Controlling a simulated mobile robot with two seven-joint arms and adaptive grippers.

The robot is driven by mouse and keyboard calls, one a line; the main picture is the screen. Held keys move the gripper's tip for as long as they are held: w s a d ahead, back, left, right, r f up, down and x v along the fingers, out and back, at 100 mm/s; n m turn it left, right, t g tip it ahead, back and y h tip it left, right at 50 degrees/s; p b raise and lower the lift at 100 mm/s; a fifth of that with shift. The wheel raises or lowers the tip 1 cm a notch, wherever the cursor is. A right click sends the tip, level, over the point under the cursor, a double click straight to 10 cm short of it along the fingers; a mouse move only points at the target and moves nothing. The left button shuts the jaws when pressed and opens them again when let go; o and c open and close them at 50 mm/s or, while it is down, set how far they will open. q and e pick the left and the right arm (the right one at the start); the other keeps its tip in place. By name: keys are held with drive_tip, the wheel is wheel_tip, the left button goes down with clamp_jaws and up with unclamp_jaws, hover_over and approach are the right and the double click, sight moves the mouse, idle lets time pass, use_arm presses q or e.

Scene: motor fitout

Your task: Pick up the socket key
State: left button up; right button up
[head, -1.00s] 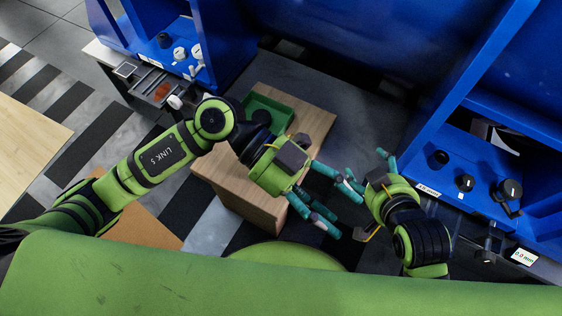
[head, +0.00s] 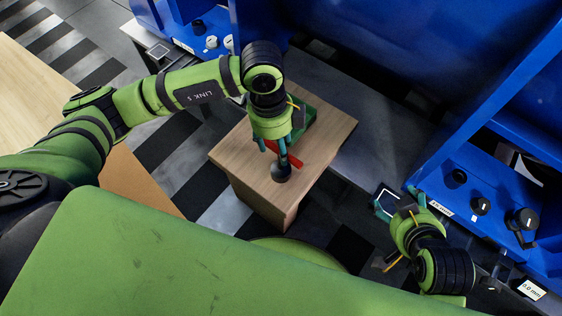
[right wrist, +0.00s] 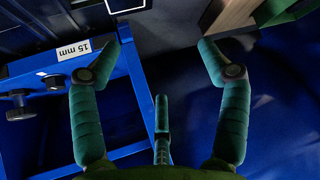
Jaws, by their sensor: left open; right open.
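A red bar (head: 287,153) with a dark round-ended piece (head: 281,173) beside it lies on the wooden table top in the head view. This looks like the socket key, but the gripper partly covers it and I cannot tell its full shape. My left gripper (head: 277,149) points down right over it, with teal fingers open around or just above it. Contact cannot be told. My right gripper (head: 400,203) is open and empty at the right, near the blue machine. Its spread teal fingers also show in the right wrist view (right wrist: 160,65).
The wooden table (head: 325,140) carries a green tray (head: 304,118) behind my left gripper. A blue machine with black knobs (head: 481,206) stands at the right, close to my right gripper. Its "15 mm" label (right wrist: 73,50) shows in the wrist view. Blue machinery also fills the back.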

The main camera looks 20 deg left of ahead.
sight(278, 152)
use_arm(q)
drive_tip(key=f, duration=0.2)
drive_tip(key=f+b, duration=0.1)
drive_tip(key=shift+s+d+f, duration=0.2)
drive_tip(key=shift+d+f, duration=0.05)
drive_tip(key=shift+f, duration=0.2)
use_arm(e)
drive_tip(key=w+a+r+t+y, duration=0.1)
drive_tip(key=w+a+r+t, duration=0.2)
drive_tip(key=w+r+t, duration=0.1)
wheel_tip(278, 152, up, 2)
drive_tip(key=shift+w+r+n+t+y, duration=0.1)
drive_tip(key=shift+w+n+t+y, duration=0.25)
drive_tip(key=shift+w, duration=0.35)
use_arm(q)
clamp_jaws()
